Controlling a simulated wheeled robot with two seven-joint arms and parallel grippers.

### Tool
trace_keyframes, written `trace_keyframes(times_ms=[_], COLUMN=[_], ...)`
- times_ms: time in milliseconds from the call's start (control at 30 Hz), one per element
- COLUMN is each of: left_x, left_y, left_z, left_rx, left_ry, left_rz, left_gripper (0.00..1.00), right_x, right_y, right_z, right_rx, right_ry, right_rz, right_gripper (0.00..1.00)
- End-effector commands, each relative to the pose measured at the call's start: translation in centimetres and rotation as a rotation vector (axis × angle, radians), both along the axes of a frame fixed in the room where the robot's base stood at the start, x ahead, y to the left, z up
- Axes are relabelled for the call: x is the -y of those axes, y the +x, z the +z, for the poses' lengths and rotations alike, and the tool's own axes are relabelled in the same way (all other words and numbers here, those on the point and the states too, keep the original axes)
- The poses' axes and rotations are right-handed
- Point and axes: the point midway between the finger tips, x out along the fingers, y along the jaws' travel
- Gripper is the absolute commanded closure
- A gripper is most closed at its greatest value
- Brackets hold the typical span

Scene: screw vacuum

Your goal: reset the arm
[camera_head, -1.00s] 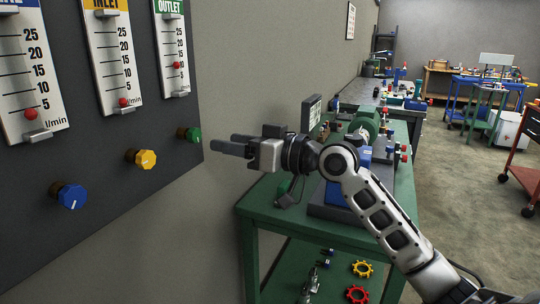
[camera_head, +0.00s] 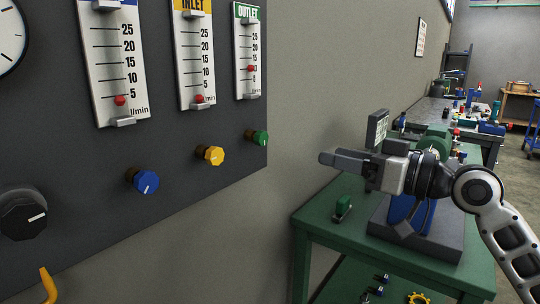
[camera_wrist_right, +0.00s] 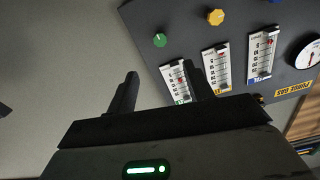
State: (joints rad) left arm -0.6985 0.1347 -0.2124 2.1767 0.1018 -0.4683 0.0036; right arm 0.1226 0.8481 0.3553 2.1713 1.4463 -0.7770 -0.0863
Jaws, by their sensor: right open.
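My right gripper (camera_head: 341,160) is in the head view at right, level and pointing left, in front of the wall and above the green bench. It is empty and apart from the panel and its knobs. In the right wrist view the two dark fingers of the gripper (camera_wrist_right: 160,90) stand apart with nothing between them. My left gripper is in neither view.
A dark wall panel (camera_head: 80,215) at left carries flow gauges and blue (camera_head: 144,181), yellow (camera_head: 211,156), green (camera_head: 260,138) and black (camera_head: 22,214) knobs. A green bench (camera_head: 330,232) with equipment stands below my right arm. Bare wall lies between panel and gripper.

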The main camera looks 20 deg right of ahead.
Motion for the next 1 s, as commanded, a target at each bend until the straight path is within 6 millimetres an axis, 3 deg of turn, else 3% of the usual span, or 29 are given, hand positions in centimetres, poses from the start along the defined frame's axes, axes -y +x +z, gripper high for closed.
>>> trace_keyframes(times_ms=[133, 233, 367, 433, 600, 700, 833, 1000], left_x=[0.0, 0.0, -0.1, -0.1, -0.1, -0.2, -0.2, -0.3], left_y=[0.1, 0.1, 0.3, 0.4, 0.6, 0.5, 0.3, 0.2], left_z=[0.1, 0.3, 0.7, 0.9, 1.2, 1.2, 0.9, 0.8], left_rx=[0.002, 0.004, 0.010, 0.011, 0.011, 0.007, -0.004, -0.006], left_ry=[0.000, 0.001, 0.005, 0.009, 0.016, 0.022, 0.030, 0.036], left_rz=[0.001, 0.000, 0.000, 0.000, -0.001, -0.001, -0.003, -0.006], left_gripper=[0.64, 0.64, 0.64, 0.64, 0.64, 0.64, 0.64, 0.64], right_x=[0.0, -0.3, -1.3, -2.5, -6.6, -9.6, -13.2, -15.6], right_y=[0.2, 0.7, 1.1, 0.4, -4.3, -8.3, -12.8, -15.9], right_z=[-0.7, -3.7, -11.7, -17.0, -28.3, -33.1, -36.6, -38.1], right_rx=[-0.010, -0.054, -0.161, -0.230, -0.376, -0.441, -0.494, -0.516], right_ry=[0.002, 0.000, -0.017, -0.037, -0.116, -0.168, -0.227, -0.270], right_rz=[-0.005, -0.032, -0.101, -0.139, -0.207, -0.227, -0.234, -0.232], right_gripper=[0.48, 0.48, 0.48, 0.48, 0.48, 0.48, 0.48, 0.48])
